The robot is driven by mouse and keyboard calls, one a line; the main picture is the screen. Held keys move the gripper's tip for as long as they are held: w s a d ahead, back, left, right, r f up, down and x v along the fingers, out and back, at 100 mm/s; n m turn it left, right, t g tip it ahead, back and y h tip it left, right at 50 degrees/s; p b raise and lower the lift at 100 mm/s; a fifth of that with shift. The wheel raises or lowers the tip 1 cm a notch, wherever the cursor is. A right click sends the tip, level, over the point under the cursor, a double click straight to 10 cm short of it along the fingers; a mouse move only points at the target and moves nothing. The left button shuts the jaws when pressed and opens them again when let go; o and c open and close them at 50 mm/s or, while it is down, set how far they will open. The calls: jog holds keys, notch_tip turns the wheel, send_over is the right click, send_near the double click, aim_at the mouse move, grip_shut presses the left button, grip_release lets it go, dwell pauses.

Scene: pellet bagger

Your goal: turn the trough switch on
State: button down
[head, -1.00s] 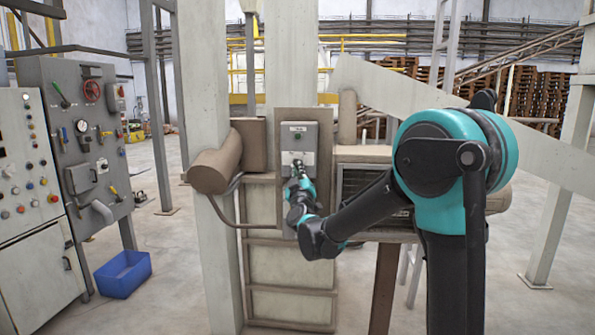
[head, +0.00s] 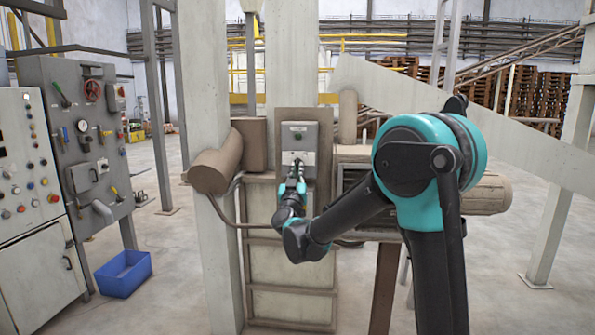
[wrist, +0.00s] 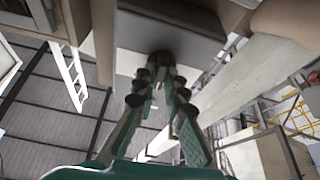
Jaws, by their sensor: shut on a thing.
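The grey switch box (head: 312,133) is mounted on a brown panel in the middle of the head view. The gripper is shut on this trough switch knob, which the fingers mostly hide. Its exact turn angle cannot be made out.
A brown cylinder (head: 216,168) and a conduit stand left of the box. A brown machine with a ribbed motor (head: 488,194) is at the right behind my arm. Control cabinets (head: 25,165) and a blue bin (head: 123,274) are at the left. Open floor lies between.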

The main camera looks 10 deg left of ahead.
jog(key=m+h, duration=0.1)
jog(key=m, duration=0.1)
jog(key=m+h, duration=0.1)
jog(key=m, duration=0.2)
jog(key=shift+a+h, duration=0.2)
jog(key=shift+h, duration=0.2)
jog(key=shift+m+g+h, duration=0.5)
jog(key=shift+m+h, duration=0.6)
jog(key=shift+m, duration=1.6)
jog(key=c, duration=1.6)
grip_release()
jog(key=shift+s, duration=0.1)
jog(key=v, duration=1.2)
jog(key=shift+a+r, duration=0.1)
